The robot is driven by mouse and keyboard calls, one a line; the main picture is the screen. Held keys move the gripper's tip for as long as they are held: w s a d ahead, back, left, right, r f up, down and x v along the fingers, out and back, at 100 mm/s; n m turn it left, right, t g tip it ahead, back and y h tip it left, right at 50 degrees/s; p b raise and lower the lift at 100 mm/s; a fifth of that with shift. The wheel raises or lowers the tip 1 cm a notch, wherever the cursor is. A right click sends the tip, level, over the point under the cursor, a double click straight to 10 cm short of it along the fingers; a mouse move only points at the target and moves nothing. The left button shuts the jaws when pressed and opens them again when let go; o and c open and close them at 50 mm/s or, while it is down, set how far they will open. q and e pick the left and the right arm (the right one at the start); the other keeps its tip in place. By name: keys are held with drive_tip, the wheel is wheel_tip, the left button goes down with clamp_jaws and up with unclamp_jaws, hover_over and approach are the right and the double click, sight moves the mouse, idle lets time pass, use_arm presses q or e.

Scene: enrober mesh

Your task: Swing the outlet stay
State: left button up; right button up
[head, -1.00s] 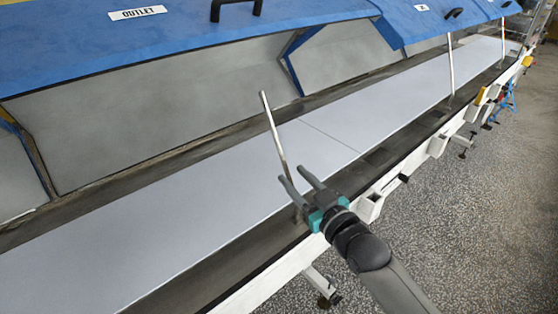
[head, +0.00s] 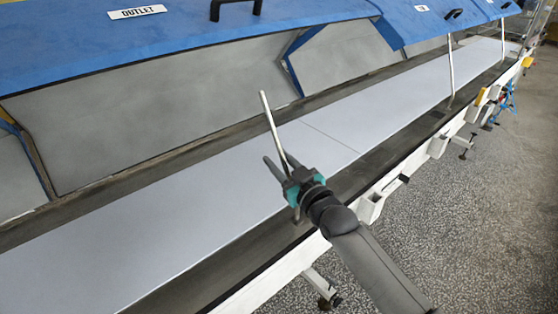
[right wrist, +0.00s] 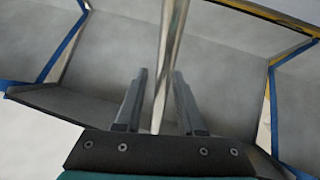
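The outlet stay (head: 269,118) is a thin metal rod. It stands tilted on the near rim of the machine, its upper end free, below the blue hood marked OUTLET (head: 137,12). My right gripper (head: 279,163) is at the lower half of the stay, its fingers on either side of it. In the right wrist view the stay (right wrist: 170,50) runs between the two open fingers (right wrist: 158,100), with a gap visible on each side. The stay's foot is partly hidden by my gripper. My left gripper is not in view.
A long pale flat bed (head: 220,190) runs along the machine behind the stay. A second upright stay (head: 451,65) stands farther right. White boxes (head: 371,208) stick out from the near rail.

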clamp_jaws()
idle(1.2)
